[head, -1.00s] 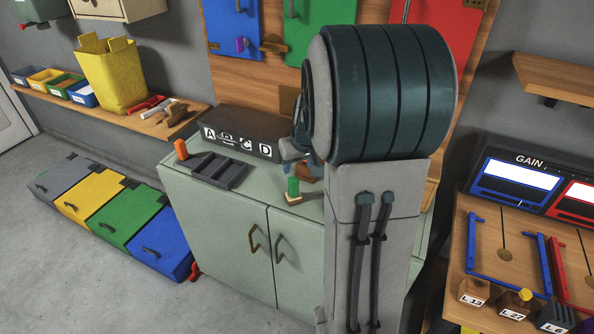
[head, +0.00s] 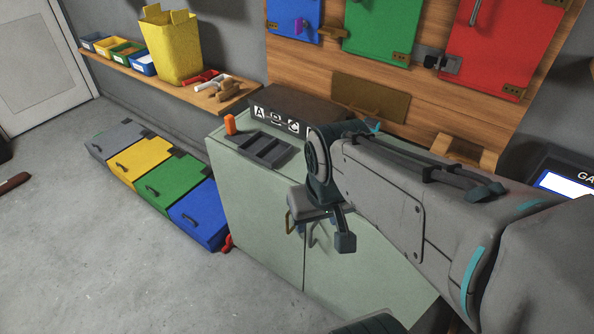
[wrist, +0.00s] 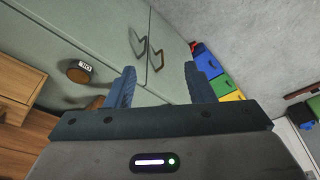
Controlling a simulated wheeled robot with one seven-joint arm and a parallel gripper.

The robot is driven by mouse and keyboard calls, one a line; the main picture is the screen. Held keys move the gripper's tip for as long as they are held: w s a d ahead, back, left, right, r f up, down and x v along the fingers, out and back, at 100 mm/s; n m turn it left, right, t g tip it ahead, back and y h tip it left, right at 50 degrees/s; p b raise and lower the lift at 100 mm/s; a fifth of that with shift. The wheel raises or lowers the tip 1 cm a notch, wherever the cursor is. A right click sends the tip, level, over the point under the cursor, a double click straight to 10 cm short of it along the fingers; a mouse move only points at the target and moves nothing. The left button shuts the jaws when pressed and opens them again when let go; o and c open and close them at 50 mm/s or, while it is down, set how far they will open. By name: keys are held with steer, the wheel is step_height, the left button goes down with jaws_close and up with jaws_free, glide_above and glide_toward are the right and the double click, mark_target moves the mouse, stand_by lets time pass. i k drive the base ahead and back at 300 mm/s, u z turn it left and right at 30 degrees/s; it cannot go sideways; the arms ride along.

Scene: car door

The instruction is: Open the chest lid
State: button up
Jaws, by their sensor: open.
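A row of low lidded chests stands on the floor at the left, with a grey one (head: 118,138), a yellow one (head: 140,160), a green one (head: 168,185) and a blue one (head: 203,213). Each has a dark handle, and all lids look closed. In the wrist view the blue chest (wrist: 203,63), green chest (wrist: 221,84) and yellow chest (wrist: 232,97) show beyond the right finger. My gripper (wrist: 162,84) is open and empty. In the head view it is in front of the green cabinet, right of the chests and apart from them.
The pale green cabinet (head: 250,205) stands right of the chests, with door handles (wrist: 157,60) facing my gripper in the wrist view. A red object (head: 227,242) lies beside the blue chest. The floor (head: 110,250) in front of the chests is clear.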

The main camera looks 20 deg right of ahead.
mark_target(455, 148)
steer(key=z, duration=1.6)
steer(key=k, duration=0.5)
steer(key=u, duration=1.2)
steer(key=i, duration=0.85)
steer(key=z, duration=2.1)
